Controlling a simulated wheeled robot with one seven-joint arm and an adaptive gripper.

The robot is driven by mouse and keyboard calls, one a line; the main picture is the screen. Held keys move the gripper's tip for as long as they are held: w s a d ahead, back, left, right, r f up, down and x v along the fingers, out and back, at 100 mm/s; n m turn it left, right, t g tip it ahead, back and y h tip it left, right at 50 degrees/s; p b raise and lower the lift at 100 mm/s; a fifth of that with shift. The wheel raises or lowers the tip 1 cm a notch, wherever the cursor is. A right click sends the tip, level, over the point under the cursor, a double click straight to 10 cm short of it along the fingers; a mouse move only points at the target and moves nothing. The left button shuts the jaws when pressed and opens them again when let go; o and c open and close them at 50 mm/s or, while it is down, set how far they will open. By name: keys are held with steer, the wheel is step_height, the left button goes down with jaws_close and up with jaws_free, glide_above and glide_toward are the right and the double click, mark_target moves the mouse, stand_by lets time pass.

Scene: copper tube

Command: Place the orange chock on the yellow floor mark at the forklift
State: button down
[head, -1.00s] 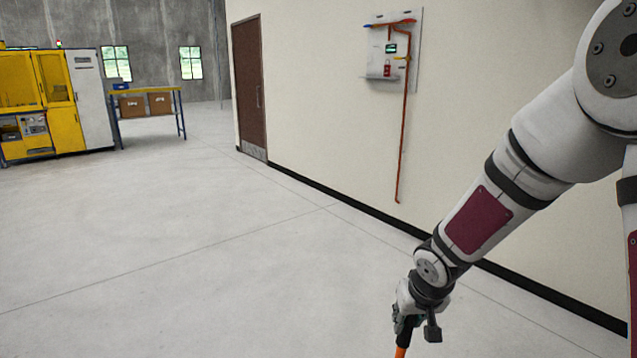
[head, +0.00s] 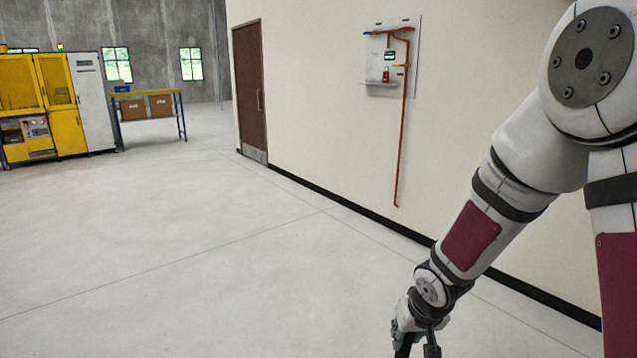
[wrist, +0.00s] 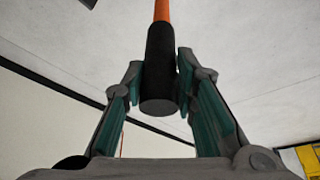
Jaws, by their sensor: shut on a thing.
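My gripper (wrist: 161,72) is shut around a black cylindrical grip (wrist: 160,88) in the wrist view. An orange rod (wrist: 162,10) runs on from this grip and out of the top of the picture. It appears to be the handle of the orange chock; the chock's wedge body cannot be made out. In the head view my gripper (head: 410,340) hangs low at the bottom edge, and the orange rod is out of frame. Neither the forklift nor the yellow floor mark shows in these frames.
A cream wall with a black skirting (head: 390,211) runs along the right, with a door (head: 250,92) and a pipe panel (head: 390,58). A yellow machine (head: 66,130) and a table (head: 160,95) with boxes stand at the far left. The grey floor (head: 190,250) between is clear.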

steer(key=shift+s+d+f, duration=0.2)
steer(key=shift+s+f, duration=0.8)
steer(key=shift+s+a, duration=0.1)
